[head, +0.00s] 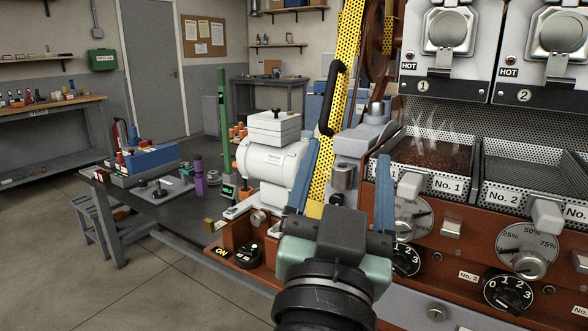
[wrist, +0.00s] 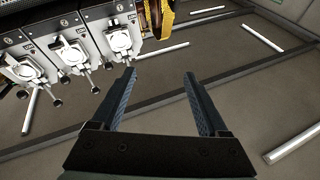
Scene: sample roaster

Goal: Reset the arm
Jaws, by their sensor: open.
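My gripper (head: 340,188) is in the lower middle of the head view, in front of the sample roaster (head: 450,250). Its two blue fingers are spread apart with nothing between them. The roaster's fronts marked 1 (head: 447,45) and 2 (head: 548,45) are at the upper right. The No. 1 tray (head: 447,186) holds brown beans and steams. The No. 2 tray (head: 509,196) looks empty.
A dark bench (head: 150,212) at the left carries a blue box (head: 152,157), a purple cylinder (head: 200,178) and a green post (head: 223,120). A white motor housing (head: 265,160) and a perforated yellow guard (head: 335,110) stand close behind my gripper. The floor at the left is clear.

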